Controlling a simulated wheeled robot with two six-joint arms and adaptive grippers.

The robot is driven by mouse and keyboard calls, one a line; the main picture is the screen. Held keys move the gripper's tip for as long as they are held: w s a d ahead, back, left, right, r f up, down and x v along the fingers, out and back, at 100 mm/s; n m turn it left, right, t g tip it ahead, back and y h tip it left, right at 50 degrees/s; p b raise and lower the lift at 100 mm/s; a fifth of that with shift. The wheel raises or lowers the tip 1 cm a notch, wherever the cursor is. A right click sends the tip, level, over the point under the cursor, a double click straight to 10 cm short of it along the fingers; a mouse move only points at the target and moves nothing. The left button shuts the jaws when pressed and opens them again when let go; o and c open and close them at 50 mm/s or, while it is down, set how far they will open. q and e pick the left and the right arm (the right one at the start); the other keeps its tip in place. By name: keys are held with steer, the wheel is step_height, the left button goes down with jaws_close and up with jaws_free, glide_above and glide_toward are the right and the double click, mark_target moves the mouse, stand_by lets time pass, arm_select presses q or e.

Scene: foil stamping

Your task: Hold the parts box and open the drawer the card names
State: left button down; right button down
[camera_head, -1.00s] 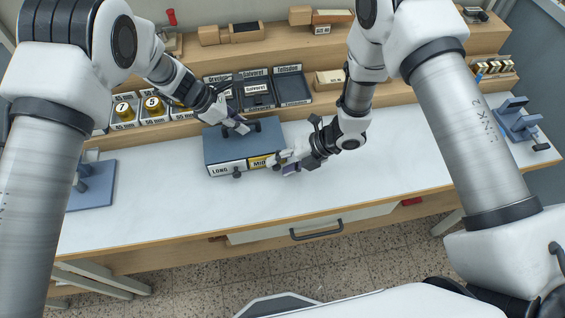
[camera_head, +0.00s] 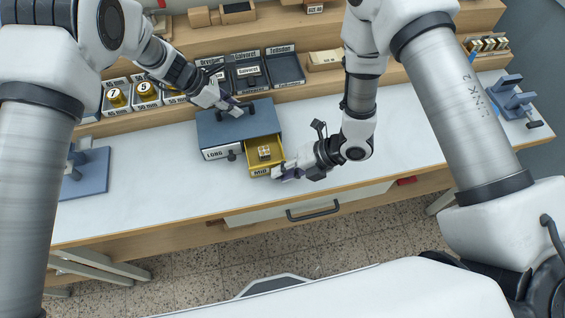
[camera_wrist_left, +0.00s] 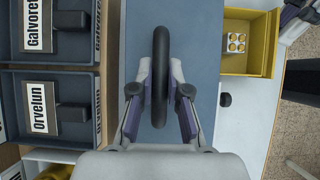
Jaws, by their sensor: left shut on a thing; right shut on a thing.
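The blue parts box (camera_head: 222,127) stands on the white bench. Its LONG drawer (camera_head: 216,153) is closed. Its yellow MID drawer (camera_head: 272,146) is pulled out toward the front, with a small pale block with round bumps (camera_head: 264,152) inside. My left gripper (camera_head: 240,107) is shut on the black handle on top of the box; the left wrist view shows the handle (camera_wrist_left: 160,75) between the fingers. My right gripper (camera_head: 279,173) is shut at the MID drawer's front; its fingers hide the pull. I cannot make out a card naming a drawer.
Behind the box are black labelled trays (camera_head: 284,72) and brass numbered pieces (camera_head: 117,97) on a wooden shelf. Blue fixtures stand at the left (camera_head: 87,174) and right (camera_head: 512,97). The bench in front of the box is clear, up to its front edge.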

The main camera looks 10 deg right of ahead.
steer(key=c, duration=1)
jaws_free()
steer(key=v, duration=1.2)
arm_select(q)
steer(key=c, duration=1.1)
jaws_free()
